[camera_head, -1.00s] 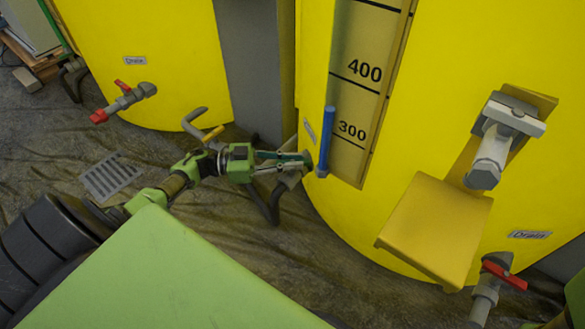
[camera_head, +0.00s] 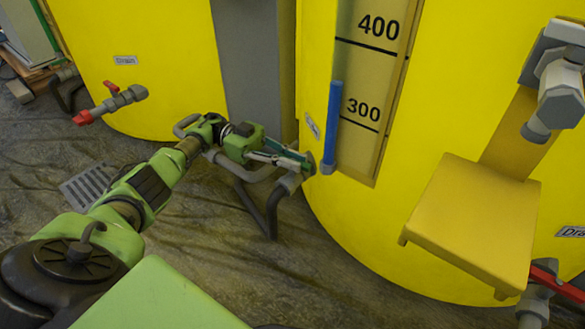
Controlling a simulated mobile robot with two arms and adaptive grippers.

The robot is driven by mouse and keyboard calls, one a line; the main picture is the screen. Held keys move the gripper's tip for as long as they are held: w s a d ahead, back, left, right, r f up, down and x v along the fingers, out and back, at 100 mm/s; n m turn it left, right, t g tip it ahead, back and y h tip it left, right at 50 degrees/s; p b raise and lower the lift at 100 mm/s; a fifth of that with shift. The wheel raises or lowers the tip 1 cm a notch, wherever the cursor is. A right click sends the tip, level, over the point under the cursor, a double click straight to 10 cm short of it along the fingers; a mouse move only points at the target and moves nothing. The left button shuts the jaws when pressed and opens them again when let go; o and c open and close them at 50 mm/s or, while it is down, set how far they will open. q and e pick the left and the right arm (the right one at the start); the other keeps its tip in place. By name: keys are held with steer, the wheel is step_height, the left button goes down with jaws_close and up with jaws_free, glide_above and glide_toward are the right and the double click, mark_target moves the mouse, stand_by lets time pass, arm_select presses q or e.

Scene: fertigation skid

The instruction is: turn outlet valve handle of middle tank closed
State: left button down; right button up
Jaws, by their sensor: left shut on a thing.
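The middle tank (camera_head: 385,215) is the large yellow one with the level scale. Its outlet pipe (camera_head: 290,184) is grey and comes out at its lower left side. My left gripper (camera_head: 299,161) is at this outlet, just left of the blue upright bar. Its fingers are shut on the outlet valve handle. The fingers cover most of the handle, so its angle is hard to tell. My right gripper is not in view.
A blue bar (camera_head: 332,125) stands close to the right of my left gripper. A yellow bracket (camera_head: 470,220) juts out at right, above a red drain handle (camera_head: 560,283). Another yellow tank (camera_head: 150,65) with a red-handled drain valve (camera_head: 112,104) stands at left. A floor grate (camera_head: 88,187) lies between.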

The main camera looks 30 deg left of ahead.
arm_select(q)
steer(key=shift+s+d+g, duration=0.1)
steer(key=shift+g, duration=0.2)
steer(key=c, duration=2)
jaws_free()
steer(key=shift+c, duration=0.2)
steer(key=shift+r, duration=0.1)
step_height(320, 180, up, 10)
steer(key=shift+f, duration=0.1)
